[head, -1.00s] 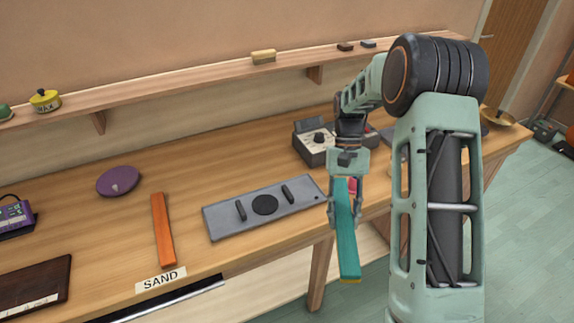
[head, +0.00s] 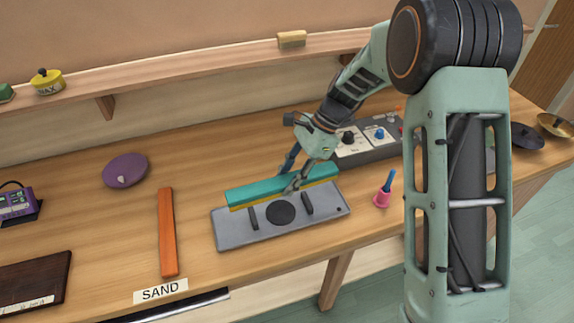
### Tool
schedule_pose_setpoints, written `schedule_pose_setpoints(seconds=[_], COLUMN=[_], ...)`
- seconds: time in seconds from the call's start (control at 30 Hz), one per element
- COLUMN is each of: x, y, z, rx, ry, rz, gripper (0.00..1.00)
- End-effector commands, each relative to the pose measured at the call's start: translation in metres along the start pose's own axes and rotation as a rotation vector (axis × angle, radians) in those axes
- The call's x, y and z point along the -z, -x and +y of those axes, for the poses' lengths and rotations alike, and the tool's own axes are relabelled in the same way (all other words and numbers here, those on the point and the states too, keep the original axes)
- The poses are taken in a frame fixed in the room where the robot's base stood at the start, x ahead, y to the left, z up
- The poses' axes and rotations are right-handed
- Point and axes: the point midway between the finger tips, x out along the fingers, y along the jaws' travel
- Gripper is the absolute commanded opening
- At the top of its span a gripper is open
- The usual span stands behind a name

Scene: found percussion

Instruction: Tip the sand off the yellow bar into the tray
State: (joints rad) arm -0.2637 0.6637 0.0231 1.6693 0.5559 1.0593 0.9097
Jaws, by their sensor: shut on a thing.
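My gripper (head: 292,173) is shut on a long bar (head: 250,191) with a teal face and a yellow lower edge. The bar lies lengthwise over the back part of a grey plate (head: 232,236) that has two dark posts and a black disc. I cannot tell whether the bar touches the posts. No other yellow bar shows, and I cannot make out any sand. A white label reading SAND (head: 160,291) is at the table's front edge. A dark brown, tray-like piece (head: 35,280) is at the lower left; its inside is not clear.
An orange bar (head: 167,232) lies left of the plate, with a purple disc (head: 125,170) behind it. A shelf (head: 200,79) runs along the wall.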

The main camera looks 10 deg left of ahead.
Motion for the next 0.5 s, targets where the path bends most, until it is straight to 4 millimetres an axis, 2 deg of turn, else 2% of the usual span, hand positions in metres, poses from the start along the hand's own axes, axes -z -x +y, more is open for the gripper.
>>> schedule_pose_setpoints(seconds=[0.17,0.5], x=[-0.009,-0.004], y=[-0.004,-0.012], z=[-0.006,-0.004], rx=[0.036,0.202], ry=[-0.045,0.044], rz=[-0.001,0.003], gripper=[0.03,0.03])
